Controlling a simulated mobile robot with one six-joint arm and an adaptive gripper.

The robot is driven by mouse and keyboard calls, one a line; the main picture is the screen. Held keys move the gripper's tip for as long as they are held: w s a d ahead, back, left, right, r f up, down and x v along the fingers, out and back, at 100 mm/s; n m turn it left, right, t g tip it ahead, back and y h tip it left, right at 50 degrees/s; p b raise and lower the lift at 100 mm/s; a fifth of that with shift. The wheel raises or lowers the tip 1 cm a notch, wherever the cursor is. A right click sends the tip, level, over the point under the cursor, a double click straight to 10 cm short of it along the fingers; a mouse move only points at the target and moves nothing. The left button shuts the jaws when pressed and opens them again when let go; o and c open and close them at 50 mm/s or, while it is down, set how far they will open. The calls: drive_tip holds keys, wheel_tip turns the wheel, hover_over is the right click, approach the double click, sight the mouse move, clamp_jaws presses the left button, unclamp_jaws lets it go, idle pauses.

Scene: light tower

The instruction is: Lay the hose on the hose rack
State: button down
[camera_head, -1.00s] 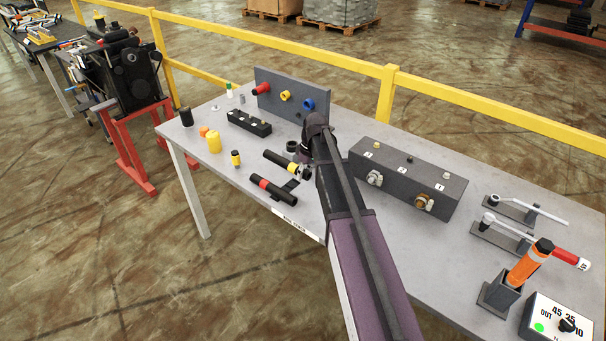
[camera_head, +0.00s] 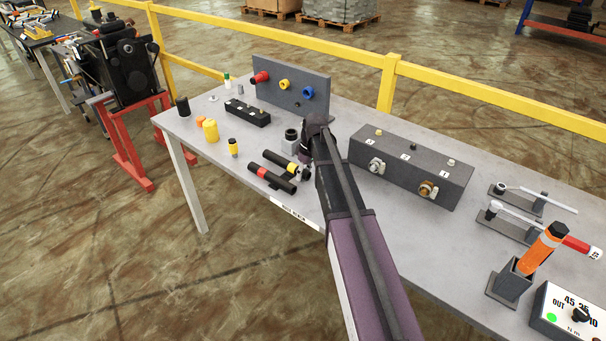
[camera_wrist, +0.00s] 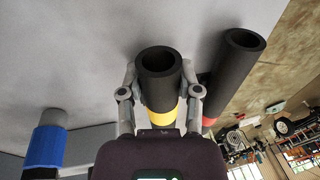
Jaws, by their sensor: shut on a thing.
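A black hose with a yellow band (camera_head: 270,158) is in my gripper (camera_head: 303,168). In the wrist view, my gripper (camera_wrist: 160,88) has one finger on each side of it, and the hose's open end (camera_wrist: 160,95) faces the camera. A second black hose with a red band (camera_head: 275,181) lies parallel beside it near the front table edge, and it also shows in the wrist view (camera_wrist: 231,82). The hose rack is mostly hidden around these hoses. I cannot tell whether the held hose touches it.
A panel (camera_head: 318,82) with red, yellow and blue ports stands behind my gripper. A dark box (camera_head: 400,165) with fittings is right of my arm. A small black block (camera_head: 248,113), a yellow bottle (camera_head: 210,130) and other small items stand at left on the grey table (camera_head: 215,165).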

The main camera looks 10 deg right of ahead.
drive_tip(key=shift+s+f, duration=0.15)
drive_tip(key=shift+f, duration=0.1)
drive_tip(key=shift+c, duration=1)
unclamp_jaws()
drive_tip(key=shift+f, duration=0.1)
drive_tip(key=shift+r, duration=0.2)
drive_tip(key=p+v, duration=0.2)
drive_tip(key=a+p+v, duration=0.1)
drive_tip(key=p+v, duration=0.5)
drive_tip(key=shift+a+r, duration=0.35)
drive_tip(key=shift+a, duration=0.05)
drive_tip(key=shift+f+h, duration=0.1)
drive_tip(key=shift+h, duration=0.2)
drive_tip(key=shift+s, duration=0.1)
drive_tip(key=s+a+m+h, duration=0.1)
drive_tip(key=s+m, duration=0.2)
drive_tip(key=s, duration=0.8)
drive_tip(key=s+a+m, duration=0.2)
drive_tip(key=s+m, duration=0.2)
drive_tip(key=s, duration=0.7)
drive_tip(key=shift+s+a+h, duration=0.3)
drive_tip(key=shift+s+h, duration=0.1)
